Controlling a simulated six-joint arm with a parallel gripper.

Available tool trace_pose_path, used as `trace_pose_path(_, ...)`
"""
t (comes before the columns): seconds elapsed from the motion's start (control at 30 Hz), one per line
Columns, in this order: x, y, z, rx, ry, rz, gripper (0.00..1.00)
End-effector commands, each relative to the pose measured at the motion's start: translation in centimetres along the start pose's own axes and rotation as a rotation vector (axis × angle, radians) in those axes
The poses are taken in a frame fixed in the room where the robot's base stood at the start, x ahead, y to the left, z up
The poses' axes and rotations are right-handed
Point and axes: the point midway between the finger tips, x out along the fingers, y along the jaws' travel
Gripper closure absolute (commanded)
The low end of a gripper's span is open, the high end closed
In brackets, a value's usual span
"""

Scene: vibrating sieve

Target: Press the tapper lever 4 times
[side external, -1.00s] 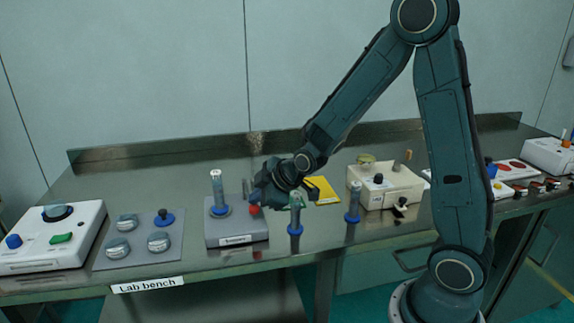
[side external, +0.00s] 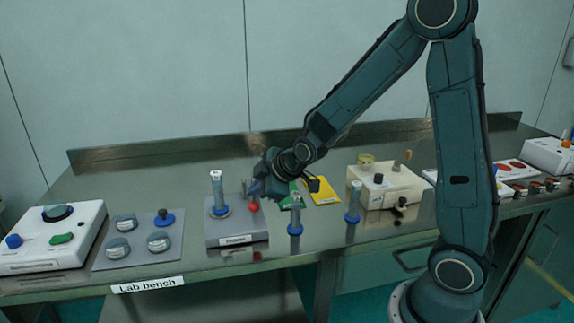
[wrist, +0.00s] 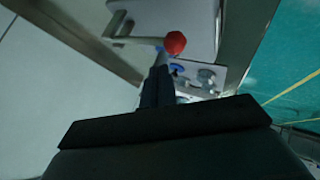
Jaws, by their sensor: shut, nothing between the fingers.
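The tapper (side external: 237,232) is a grey box on the bench with a label on its front. Its lever ends in a red ball (side external: 254,207) at the box's right side; the ball also shows in the wrist view (wrist: 175,43), on a pale rod running left. My gripper (side external: 258,188) is shut and empty, just above the red ball in the side view. In the wrist view its dark fingertips (wrist: 160,68) end close beside the ball. I cannot tell whether they touch it. A blue-collared sieve cylinder (side external: 217,190) stands upright on the tapper box.
Two blue-based cylinders (side external: 295,215) (side external: 353,203) stand to the right of the tapper. A plate with grey knobs (side external: 140,250) and a white panel (side external: 70,255) lie left. A yellow card (side external: 322,191) and a cream box (side external: 385,187) are right.

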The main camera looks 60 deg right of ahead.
Motion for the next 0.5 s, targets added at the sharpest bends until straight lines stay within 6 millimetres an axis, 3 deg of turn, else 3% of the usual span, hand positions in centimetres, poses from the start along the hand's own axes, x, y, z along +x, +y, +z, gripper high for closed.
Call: trace_pose_path(0.5, -2.4, 1.8, -1.8, 0.0, 0.002, 0.002, 1.0)
